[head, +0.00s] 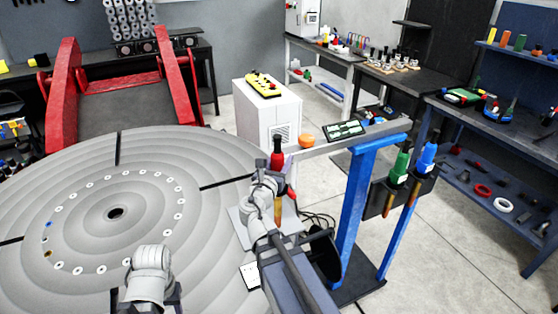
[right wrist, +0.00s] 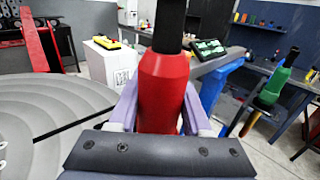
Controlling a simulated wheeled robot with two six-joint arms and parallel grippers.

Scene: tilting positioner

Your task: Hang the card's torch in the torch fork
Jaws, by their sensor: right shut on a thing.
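A red torch (head: 277,160) with a dark top and a copper-coloured lower end stands roughly upright in my right gripper (head: 284,176). In the right wrist view its red body (right wrist: 163,92) sits between the two pale purple fingers, which are shut on it. A green torch (head: 399,166) and a blue torch (head: 427,157) hang in a dark holder (head: 424,184) on the blue stand. I cannot make out a separate empty fork. A white card (head: 250,275) lies low beside the round table; its print is too small to read. My left gripper's fingers are not in view.
The large round grey table (head: 70,180) fills the left. A white cabinet (head: 268,112) stands behind.

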